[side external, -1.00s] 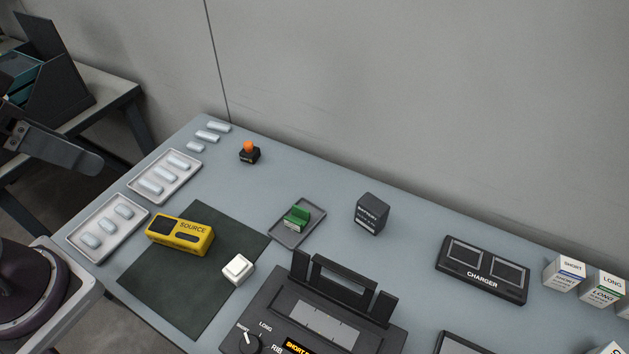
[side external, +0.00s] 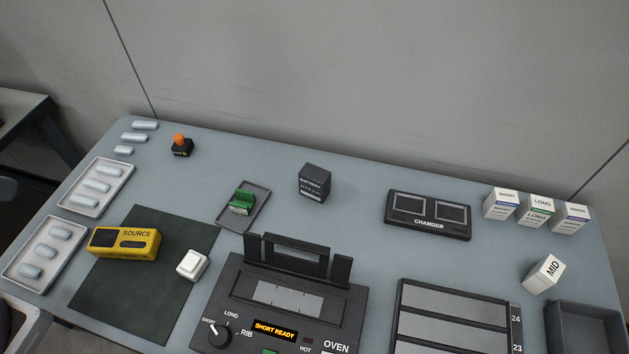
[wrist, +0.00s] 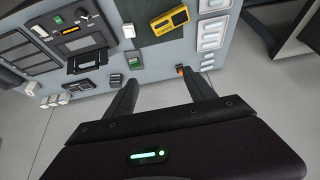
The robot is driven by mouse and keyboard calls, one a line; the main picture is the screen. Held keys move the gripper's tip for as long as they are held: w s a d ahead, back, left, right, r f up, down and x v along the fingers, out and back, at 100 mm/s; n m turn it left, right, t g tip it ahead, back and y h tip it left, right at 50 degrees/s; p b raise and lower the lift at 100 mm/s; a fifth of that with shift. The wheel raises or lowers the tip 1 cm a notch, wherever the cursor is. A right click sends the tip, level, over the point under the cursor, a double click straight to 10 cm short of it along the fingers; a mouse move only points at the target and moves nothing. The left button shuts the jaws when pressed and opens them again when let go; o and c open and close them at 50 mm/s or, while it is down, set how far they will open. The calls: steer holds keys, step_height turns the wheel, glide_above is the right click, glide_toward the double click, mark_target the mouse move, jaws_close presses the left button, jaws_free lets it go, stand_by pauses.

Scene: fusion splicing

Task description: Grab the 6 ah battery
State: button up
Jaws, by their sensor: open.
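The battery (side external: 314,183) is a dark grey upright block with a "BATTERY" label, standing on the blue-grey table behind the oven. The smaller print on it is too small to read, so I cannot confirm 6 Ah. In the wrist view a small dark block that looks like the battery (wrist: 115,79) sits near the left fingertip in the picture. My gripper (wrist: 163,80) is open and empty, its two dark fingers apart above the wall side of the table. My gripper does not show in the side external view.
The charger (side external: 428,215) lies right of the battery, with boxes (side external: 536,210) beyond it. A tray with a green part (side external: 241,203) is left of the battery. The oven (side external: 285,300) stands in front. An orange-topped item (side external: 181,146) is at back left. Table around the battery is clear.

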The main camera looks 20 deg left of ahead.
steer(key=w+d+r+n+g+h, duration=0.25)
steer(key=w+d, duration=0.25)
steer(key=w, duration=0.5)
steer(key=n+g+h, duration=0.6)
steer(key=n+h, duration=0.3)
steer(key=n, duration=0.3)
glide_above(308, 170)
steer(key=w+a, duration=0.2)
steer(key=a, duration=0.4)
step_height(308, 170, down, 25)
steer(key=shift+n+t+h, duration=0.25)
steer(key=shift+n+h, duration=0.3)
steer(key=shift+n, duration=0.1)
steer(key=f, duration=0.2)
steer(key=d+f, duration=0.2)
steer(key=f, duration=0.1)
steer(key=shift+s+f, duration=0.15)
steer(key=shift+f, duration=0.2)
steer(key=x, duration=0.4)
steer(key=s+x, duration=0.1)
steer(key=x, duration=0.1)
steer(key=shift+d+f, duration=0.15)
steer(key=shift+f, duration=0.1)
jaws_close()
